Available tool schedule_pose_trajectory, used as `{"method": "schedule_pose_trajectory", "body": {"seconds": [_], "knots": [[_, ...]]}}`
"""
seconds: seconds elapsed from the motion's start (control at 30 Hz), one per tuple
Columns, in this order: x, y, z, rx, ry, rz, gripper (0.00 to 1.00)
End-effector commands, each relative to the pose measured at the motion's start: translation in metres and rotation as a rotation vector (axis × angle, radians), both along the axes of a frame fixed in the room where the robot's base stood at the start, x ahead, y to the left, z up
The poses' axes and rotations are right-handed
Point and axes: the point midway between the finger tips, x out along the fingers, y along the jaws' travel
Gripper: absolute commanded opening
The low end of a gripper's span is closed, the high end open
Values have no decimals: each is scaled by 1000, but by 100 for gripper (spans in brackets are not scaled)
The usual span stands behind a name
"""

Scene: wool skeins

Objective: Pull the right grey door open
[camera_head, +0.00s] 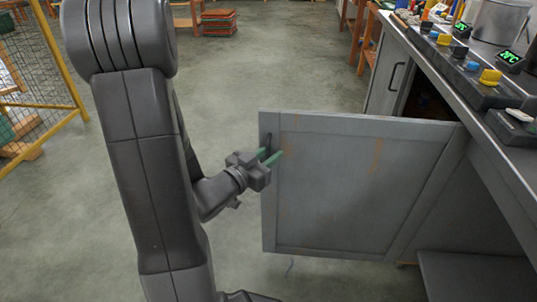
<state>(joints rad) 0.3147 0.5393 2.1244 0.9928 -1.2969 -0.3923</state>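A grey panelled door (345,190) of the cabinet under the workbench stands swung wide open, its face toward me. Its dark bar handle (267,141) is near the upper left, free edge. A second grey door (385,80), with a dark handle (396,76), is farther back and looks closed.
The workbench top (475,85) on the right carries several control boxes with knobs and a metal pot (500,20). A yellow mesh fence (40,70) is at the left. An orange crate stack (219,22) stands far back. The middle floor is clear.

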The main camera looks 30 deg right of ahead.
Motion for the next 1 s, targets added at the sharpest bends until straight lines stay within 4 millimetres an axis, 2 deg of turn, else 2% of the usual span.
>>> {"method": "schedule_pose_trajectory", "body": {"seconds": [0.23,0.37,1.0], "knots": [[1,2,0,1,1,4,25],[-1,12,0,3,2,7,25],[-31,99,0,1,3,7,25]]}}
